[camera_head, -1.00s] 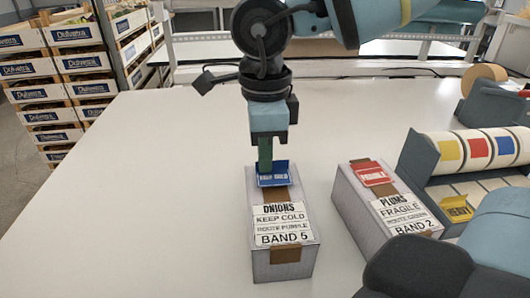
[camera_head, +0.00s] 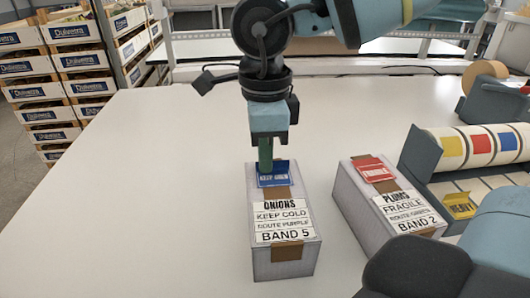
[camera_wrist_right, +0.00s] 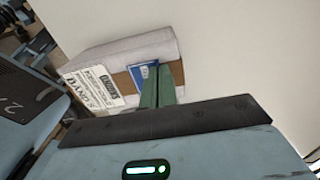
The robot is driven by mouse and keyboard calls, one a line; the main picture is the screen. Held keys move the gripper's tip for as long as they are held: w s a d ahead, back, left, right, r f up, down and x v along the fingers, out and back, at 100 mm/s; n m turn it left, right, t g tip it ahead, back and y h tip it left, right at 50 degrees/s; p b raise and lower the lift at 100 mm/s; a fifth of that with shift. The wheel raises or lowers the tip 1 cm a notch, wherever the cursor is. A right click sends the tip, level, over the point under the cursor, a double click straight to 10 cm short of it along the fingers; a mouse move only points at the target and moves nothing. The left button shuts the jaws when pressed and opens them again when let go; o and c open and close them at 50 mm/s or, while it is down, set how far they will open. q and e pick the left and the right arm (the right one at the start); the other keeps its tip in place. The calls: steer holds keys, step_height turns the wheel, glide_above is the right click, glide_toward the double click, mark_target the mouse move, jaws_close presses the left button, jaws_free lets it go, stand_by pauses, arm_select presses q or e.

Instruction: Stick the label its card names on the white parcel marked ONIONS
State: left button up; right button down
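The pale parcel marked ONIONS (camera_head: 262,262) stands upright at the table's middle. Its white card (camera_head: 284,218) reads ONIONS, KEEP COLD, ROUTE PURPLE, BAND 5. A blue label (camera_head: 280,181), with KEEP COLD faintly legible, is at the far end of the parcel's top, over the brown tape. My right gripper (camera_head: 266,168) points down, its green fingers close together at the label's raised back part and apparently shut on it. The right wrist view shows the fingers (camera_wrist_right: 158,78) against the blue label (camera_wrist_right: 141,74). They partly hide it. My left gripper is not in view.
A parcel marked PLUMS (camera_head: 366,222) with a red label (camera_head: 374,172) stands to the right. Beyond it is a dark dispenser (camera_head: 420,158) with colour-marked rolls and a yellow HEAVY label (camera_head: 460,206). The table's left side (camera_head: 150,200) is clear.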

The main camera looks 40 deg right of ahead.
steer(key=c, duration=1.6)
jaws_free()
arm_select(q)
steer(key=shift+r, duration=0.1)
arm_select(e)
steer(key=shift+r+p, duration=0.4)
steer(key=shift+r, duration=0.5)
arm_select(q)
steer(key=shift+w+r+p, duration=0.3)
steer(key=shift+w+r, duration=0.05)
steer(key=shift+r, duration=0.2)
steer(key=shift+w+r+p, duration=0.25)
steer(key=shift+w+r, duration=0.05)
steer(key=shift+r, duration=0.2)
arm_select(e)
steer(key=shift+r, duration=1.35)
